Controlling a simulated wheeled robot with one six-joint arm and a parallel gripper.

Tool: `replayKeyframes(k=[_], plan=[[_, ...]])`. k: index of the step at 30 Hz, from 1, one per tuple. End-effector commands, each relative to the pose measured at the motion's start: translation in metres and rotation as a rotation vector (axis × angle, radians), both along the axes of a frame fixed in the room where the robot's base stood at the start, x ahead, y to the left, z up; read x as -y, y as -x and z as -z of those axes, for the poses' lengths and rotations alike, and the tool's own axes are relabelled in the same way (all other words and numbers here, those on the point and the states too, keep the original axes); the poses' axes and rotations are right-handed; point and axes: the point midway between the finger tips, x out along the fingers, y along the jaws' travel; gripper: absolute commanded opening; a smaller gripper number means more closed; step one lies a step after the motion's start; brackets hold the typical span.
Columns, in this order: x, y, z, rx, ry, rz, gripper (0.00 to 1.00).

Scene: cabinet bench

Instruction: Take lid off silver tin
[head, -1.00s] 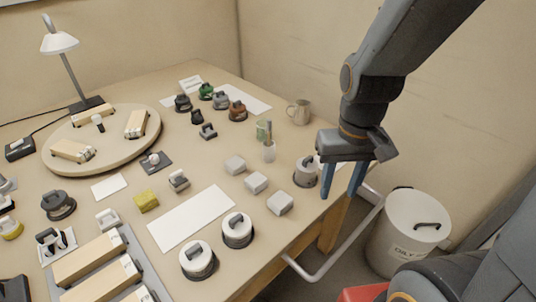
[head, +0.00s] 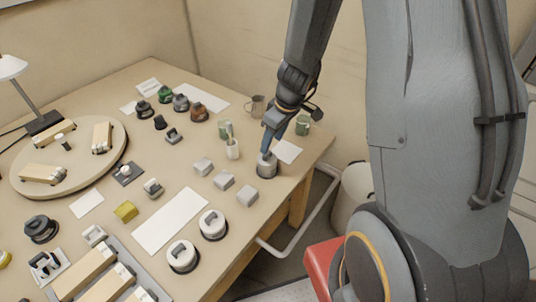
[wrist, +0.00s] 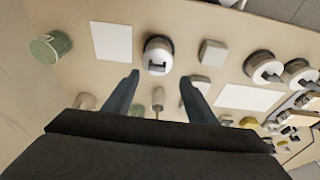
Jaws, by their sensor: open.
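The silver tin (head: 266,169) stands upright near the right edge of the table. In the wrist view, its round pale lid (wrist: 153,66) with a dark handle (wrist: 158,45) shows just beyond and between my fingertips. The lid sits on the tin. My gripper (head: 264,154) points down over the tin in the head view and hides part of its top. In the wrist view my gripper (wrist: 161,77) is open, with one finger on each side and nothing held. I cannot tell whether the fingers touch the lid.
A green tin (head: 302,125) and a white sheet (head: 287,151) are beside the silver tin. A cup (head: 233,150) holding a brush stands to its left. Grey blocks (head: 223,180) and two round lidded tins (head: 212,224) are nearer the front.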

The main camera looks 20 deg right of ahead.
Motion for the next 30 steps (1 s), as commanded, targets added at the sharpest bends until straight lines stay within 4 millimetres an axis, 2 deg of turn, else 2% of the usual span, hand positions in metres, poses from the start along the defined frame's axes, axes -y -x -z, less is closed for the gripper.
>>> replayKeyframes(k=[3,10,18,29,30], plan=[[-0.002,-0.002,0.013,-0.003,-0.001,0.000,0.52],[-0.003,-0.008,0.027,-0.003,0.001,0.001,0.52],[-0.007,-0.018,0.058,-0.003,-0.001,0.000,0.52],[-0.008,-0.021,0.065,-0.001,0.001,0.000,0.52],[-0.008,-0.021,0.064,-0.001,0.001,0.000,0.47]])
